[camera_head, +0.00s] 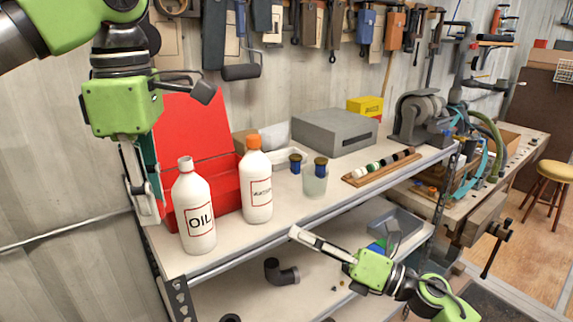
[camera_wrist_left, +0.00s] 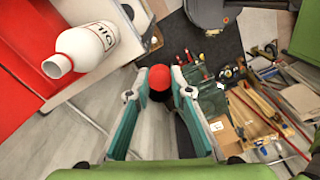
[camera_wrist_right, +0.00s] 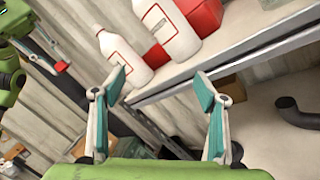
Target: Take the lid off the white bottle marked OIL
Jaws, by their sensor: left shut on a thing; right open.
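The white bottle marked OIL (camera_head: 197,213) stands upright on the shelf's left end. Its neck looks white and uncovered. It also shows in the left wrist view (camera_wrist_left: 82,45) and apparently in the right wrist view (camera_wrist_right: 124,58). My left gripper (camera_head: 153,208) is left of the bottle, apart from it. In the left wrist view it is shut on a small red-topped dark thing (camera_wrist_left: 159,80) that looks like a lid. A red tip at that gripper also shows in the right wrist view (camera_wrist_right: 62,66). My right gripper (camera_head: 343,230) is open and empty in front of the shelf.
A white bottle with an orange cap (camera_head: 257,190) stands right of the OIL bottle. A red box (camera_head: 210,185) is behind both. A glass (camera_head: 315,182), a wooden rack (camera_head: 380,169) and a grey box (camera_head: 335,134) are further right. The shelf front (camera_head: 290,228) is mostly clear.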

